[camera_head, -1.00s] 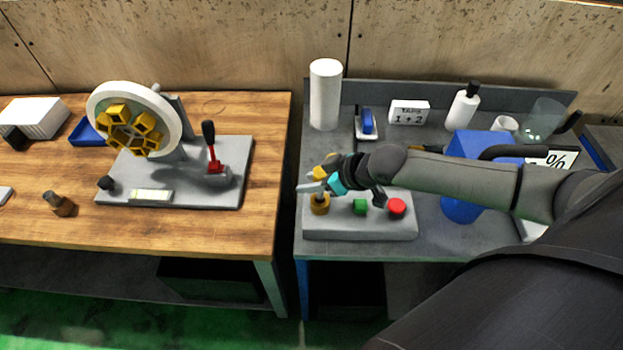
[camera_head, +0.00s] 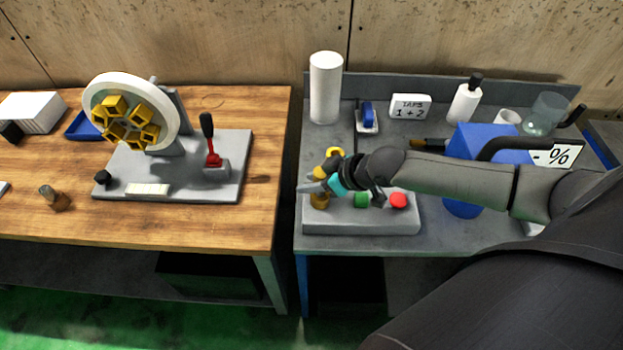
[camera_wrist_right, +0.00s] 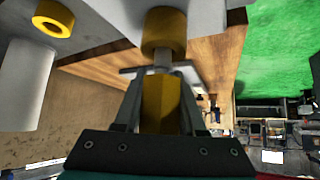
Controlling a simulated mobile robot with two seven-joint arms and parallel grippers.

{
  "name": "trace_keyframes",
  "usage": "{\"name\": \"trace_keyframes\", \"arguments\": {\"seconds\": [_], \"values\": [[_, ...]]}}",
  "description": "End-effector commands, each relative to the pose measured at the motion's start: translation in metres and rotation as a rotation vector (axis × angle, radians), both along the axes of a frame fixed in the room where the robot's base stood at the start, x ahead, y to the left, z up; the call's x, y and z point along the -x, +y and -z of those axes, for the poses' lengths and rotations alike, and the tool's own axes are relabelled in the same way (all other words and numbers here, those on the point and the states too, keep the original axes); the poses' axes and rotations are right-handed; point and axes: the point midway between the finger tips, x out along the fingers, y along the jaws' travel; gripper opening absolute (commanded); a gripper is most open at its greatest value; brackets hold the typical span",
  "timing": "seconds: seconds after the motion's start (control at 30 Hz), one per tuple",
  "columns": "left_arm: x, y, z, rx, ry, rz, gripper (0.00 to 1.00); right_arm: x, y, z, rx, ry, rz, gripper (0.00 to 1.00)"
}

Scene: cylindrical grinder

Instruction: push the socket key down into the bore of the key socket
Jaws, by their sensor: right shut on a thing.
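My right gripper (camera_head: 314,187) is at the left end of the low grey panel on the right bench. It also shows in the right wrist view (camera_wrist_right: 160,85), shut on the yellow body of the socket key (camera_wrist_right: 160,105). A narrow grey shank (camera_wrist_right: 163,58) runs from the key to the yellow cylindrical key socket (camera_wrist_right: 163,30). The key socket also shows just under the gripper in the head view (camera_head: 319,201). The shank's end and the bore are hidden, so depth cannot be told. My left gripper is not in view.
On the panel (camera_head: 350,222), a green button (camera_head: 362,200) and a red button (camera_head: 398,200) sit right of the socket. A yellow ring (camera_head: 335,152) lies behind the gripper. A white cylinder (camera_head: 325,88) stands at the back. The wooden bench (camera_head: 240,225) is left, across a gap.

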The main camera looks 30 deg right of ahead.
Motion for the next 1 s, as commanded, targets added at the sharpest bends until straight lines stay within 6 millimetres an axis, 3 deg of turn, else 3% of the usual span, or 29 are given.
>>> {"name": "trace_keyframes", "arguments": {"seconds": [0.53, 0.57, 0.87, 1.0], "values": [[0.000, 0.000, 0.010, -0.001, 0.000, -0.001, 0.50, -0.001, 0.000, 0.014, -0.001, -0.002, 0.000, 0.00], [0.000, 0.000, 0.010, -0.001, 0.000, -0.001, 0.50, -0.001, 0.000, 0.014, -0.001, -0.002, 0.000, 0.41], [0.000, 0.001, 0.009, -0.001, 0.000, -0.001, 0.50, 0.000, 0.000, 0.013, 0.000, -0.001, 0.000, 0.74], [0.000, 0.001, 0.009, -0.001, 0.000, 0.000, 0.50, 0.000, 0.000, 0.013, 0.000, -0.001, 0.000, 0.75]]}}
